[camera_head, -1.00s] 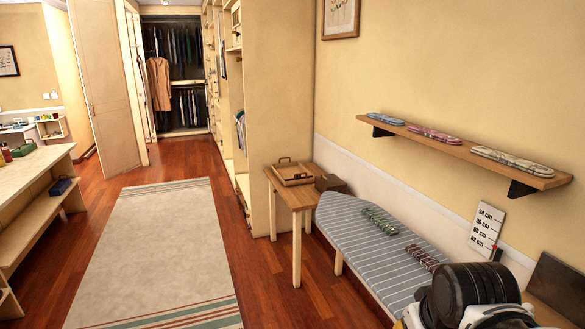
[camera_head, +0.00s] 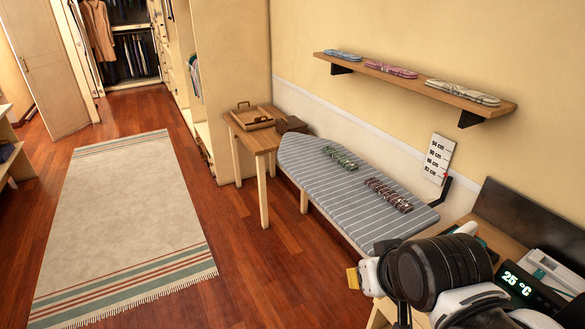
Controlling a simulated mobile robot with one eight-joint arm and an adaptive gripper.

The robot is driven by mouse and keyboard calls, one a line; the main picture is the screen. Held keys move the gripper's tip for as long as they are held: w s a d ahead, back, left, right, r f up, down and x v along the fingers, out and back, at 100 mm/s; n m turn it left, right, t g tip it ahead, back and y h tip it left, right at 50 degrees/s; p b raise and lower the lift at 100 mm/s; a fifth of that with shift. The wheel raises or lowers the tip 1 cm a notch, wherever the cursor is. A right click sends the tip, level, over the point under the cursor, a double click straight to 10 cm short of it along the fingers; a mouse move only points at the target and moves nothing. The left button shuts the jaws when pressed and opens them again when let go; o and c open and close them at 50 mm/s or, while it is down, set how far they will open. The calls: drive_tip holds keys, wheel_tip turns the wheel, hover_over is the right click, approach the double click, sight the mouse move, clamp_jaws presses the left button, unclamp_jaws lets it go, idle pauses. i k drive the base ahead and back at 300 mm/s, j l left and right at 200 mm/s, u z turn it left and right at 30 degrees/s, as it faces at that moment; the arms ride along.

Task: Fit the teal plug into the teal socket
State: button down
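I cannot make out the teal plug or the teal socket in the head view. A pale device with a greenish-teal panel (camera_head: 552,268) lies on the wooden desk at the right, but it is too small and cut off to identify. My arm's black and white links fill the bottom right and hide part of the desk. My gripper's fingertips do not show.
A striped ironing board (camera_head: 345,200) holds green and brown patterned bundles. A small wooden table (camera_head: 258,140) carries a tray (camera_head: 252,122) and dark box. A dark display (camera_head: 522,290) reads 25 °C. A wall shelf (camera_head: 420,86) is above. The rug (camera_head: 125,215) is clear.

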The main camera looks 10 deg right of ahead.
sight(557, 276)
drive_tip(key=z, duration=2.65)
